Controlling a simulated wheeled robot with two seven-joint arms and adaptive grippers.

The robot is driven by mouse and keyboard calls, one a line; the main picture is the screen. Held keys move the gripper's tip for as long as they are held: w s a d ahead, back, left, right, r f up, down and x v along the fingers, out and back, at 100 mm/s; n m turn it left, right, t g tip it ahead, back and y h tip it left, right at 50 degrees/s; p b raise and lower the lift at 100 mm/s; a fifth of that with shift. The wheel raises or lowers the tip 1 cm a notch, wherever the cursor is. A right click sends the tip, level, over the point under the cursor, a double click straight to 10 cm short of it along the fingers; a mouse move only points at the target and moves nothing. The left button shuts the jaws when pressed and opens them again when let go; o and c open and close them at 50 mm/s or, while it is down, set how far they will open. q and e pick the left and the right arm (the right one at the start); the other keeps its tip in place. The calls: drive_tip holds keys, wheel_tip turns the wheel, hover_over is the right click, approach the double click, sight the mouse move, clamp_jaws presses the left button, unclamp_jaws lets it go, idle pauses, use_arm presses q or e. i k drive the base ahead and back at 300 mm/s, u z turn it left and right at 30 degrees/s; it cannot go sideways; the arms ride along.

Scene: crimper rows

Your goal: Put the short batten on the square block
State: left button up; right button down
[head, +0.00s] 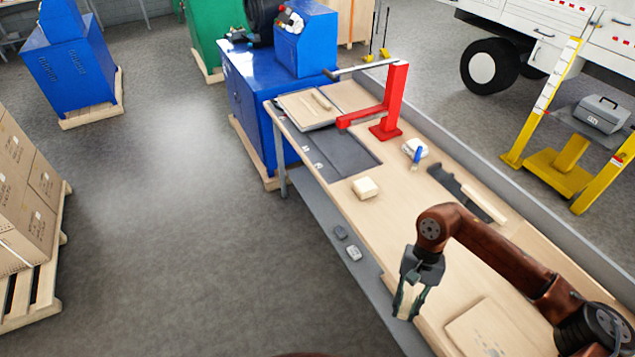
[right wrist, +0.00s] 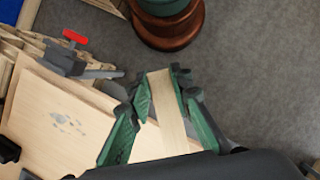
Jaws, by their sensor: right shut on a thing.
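The square block (head: 365,188) is a small pale wooden block on the workbench (head: 400,237), near its left edge, with nothing on top. My right gripper (head: 407,308) points down over the bench's near left edge, well toward the camera from the block. It is shut on a pale wooden batten (head: 406,297), which looks like the short batten. In the right wrist view the batten (right wrist: 168,100) runs lengthwise between the green fingers (right wrist: 160,82). Its lower end is hidden by the gripper body. My left gripper is not in view.
A red press (head: 388,105), a tray (head: 300,113) with a thin stick, a dark tool (head: 450,185) beside another wood piece (head: 484,202) and a white-and-blue item (head: 415,150) stand farther along. A flat board (head: 490,330) lies near. Bench between gripper and block is clear.

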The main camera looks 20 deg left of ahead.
sight(366, 185)
drive_tip(key=u, duration=1.6)
drive_tip(key=i, duration=2.35)
drive_tip(key=z, duration=2.3)
drive_tip(key=i, duration=0.5)
drive_tip(key=z, duration=0.1)
